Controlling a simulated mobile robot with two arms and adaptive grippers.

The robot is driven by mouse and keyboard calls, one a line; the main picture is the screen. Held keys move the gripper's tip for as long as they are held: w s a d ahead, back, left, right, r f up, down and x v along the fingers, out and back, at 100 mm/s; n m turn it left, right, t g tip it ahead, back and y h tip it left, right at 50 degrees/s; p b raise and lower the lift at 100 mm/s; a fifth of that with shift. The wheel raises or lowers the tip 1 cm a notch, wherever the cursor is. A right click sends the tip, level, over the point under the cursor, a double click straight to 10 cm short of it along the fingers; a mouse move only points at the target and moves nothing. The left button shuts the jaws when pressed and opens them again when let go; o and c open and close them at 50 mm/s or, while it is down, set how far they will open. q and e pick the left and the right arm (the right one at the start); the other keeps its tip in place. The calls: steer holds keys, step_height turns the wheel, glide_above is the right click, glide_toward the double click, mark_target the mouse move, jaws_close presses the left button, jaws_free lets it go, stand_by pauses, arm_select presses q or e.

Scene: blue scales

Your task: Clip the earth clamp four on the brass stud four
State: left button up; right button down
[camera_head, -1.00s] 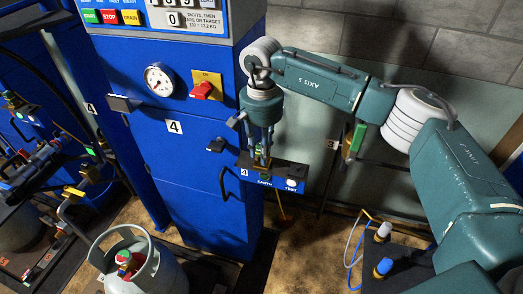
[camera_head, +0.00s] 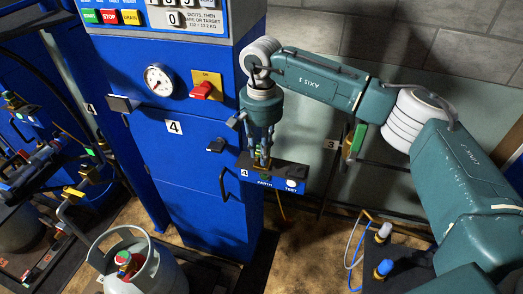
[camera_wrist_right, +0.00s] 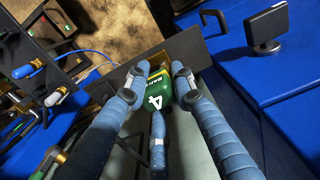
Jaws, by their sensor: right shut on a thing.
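The green earth clamp four (camera_wrist_right: 157,96), marked with a white 4, is held between the fingers of my right gripper (camera_wrist_right: 158,78) in the right wrist view. In the head view my right gripper (camera_head: 263,160) points down at the small dark shelf labelled EARTH and TEST (camera_head: 287,171) on the blue cabinet. The clamp's jaw end is at the shelf, with some brass-yellow showing there. The brass stud four is mostly hidden by the clamp and fingers. I cannot tell whether the clamp grips it. My left gripper is not in view.
A grey gas cylinder (camera_head: 162,270) stands at front left. Connectors with blue and orange hoses (camera_head: 383,268) sit at lower right. A grey wall is behind.

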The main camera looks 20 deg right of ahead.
steer(key=shift+f+b, duration=0.45)
steer(key=shift+f, duration=0.15)
steer(key=c, duration=1.4)
jaws_free()
step_height(320, 180, up, 12)
steer(key=shift+r, duration=0.1)
